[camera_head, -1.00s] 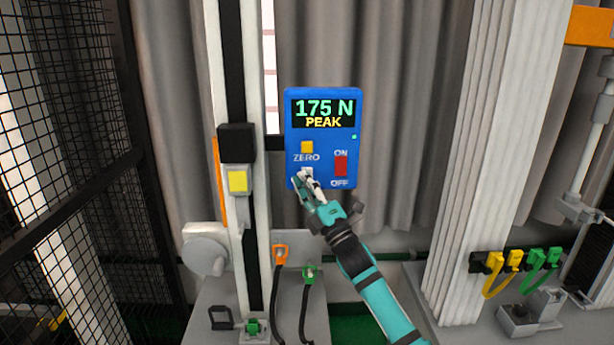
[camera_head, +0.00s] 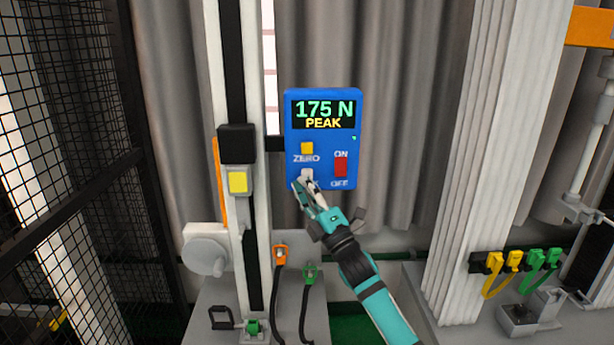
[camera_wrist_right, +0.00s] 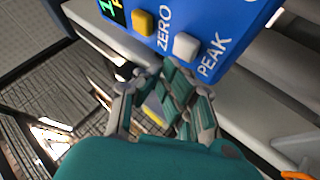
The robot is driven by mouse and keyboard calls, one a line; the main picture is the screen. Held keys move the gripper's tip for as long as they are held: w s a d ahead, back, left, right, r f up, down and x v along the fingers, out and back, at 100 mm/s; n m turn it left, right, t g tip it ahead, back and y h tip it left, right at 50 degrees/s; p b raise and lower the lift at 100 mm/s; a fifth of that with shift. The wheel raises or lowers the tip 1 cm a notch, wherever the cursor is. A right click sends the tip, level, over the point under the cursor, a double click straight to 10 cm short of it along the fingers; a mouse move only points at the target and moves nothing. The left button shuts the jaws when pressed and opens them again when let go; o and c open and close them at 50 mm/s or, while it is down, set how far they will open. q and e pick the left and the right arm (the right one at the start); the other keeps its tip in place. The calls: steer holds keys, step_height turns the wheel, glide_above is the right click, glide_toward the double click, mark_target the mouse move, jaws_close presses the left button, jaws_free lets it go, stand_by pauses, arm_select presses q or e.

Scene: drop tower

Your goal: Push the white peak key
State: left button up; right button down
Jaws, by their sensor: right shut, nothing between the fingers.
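The blue meter box (camera_head: 322,138) stands in the middle of the head view, its display reading "175 N" and "PEAK". The white peak key (camera_head: 307,173) is low on its left side, below the yellow zero key (camera_head: 307,148). The white key also shows clearly in the right wrist view (camera_wrist_right: 186,46), beside the word PEAK. My right gripper (camera_head: 302,186) is shut and empty, its fingertips just below the white key. In the wrist view the fingertips (camera_wrist_right: 172,72) appear a little apart from the key. My left gripper is out of view.
A red ON/OFF switch (camera_head: 341,166) sits right of the white key on the box. A vertical rail with a black and yellow block (camera_head: 238,181) stands left of it. Orange (camera_head: 280,254) and green (camera_head: 310,272) cable connectors are below. A black mesh fence is at far left.

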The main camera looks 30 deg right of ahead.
steer(key=s+a, duration=0.1)
steer(key=s, duration=0.1)
steer(key=s+a+p, duration=0.1)
steer(key=s, duration=0.1)
steer(key=shift+a, duration=0.3)
stand_by(0.6)
